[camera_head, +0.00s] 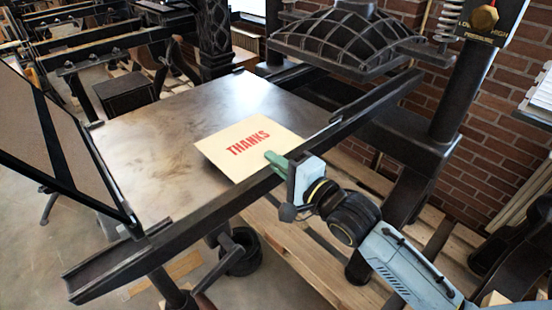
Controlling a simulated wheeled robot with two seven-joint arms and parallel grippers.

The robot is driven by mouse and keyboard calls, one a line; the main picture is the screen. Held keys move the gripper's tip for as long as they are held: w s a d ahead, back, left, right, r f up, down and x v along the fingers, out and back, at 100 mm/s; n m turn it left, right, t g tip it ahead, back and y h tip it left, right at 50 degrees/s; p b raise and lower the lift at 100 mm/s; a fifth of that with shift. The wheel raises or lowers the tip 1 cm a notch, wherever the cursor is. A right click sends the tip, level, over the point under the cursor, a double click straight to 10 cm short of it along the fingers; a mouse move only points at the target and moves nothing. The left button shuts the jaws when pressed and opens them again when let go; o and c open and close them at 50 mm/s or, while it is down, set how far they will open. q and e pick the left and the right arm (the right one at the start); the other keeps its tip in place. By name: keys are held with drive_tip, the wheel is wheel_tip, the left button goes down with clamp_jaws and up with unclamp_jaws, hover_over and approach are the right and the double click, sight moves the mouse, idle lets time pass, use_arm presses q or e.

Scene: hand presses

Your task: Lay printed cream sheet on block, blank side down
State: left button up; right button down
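The cream sheet (222,150) lies face up on the press bed (150,135), with THANKS printed in red on its upper side. Its blank side faces down. No block can be made out; whatever is under the sheet is hidden. My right gripper (275,159) reaches in from the lower right. Its green fingertips overlap the sheet's near right edge. One finger shows above the sheet and the other is hidden, so I cannot tell whether they pinch it. My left gripper is not in view.
The black-framed flap (60,130) of the press stands raised at the left. A black rail (250,195) runs along the bed's near side. The ribbed dark press head (340,40) hangs beyond the bed at the upper right. The bed's left part is bare.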

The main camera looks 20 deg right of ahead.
idle(0.3)
drive_tip(key=c, duration=1.4)
unclamp_jaws()
drive_tip(key=shift+c, duration=0.2)
drive_tip(key=p+v, duration=0.2)
drive_tip(key=v, duration=0.4)
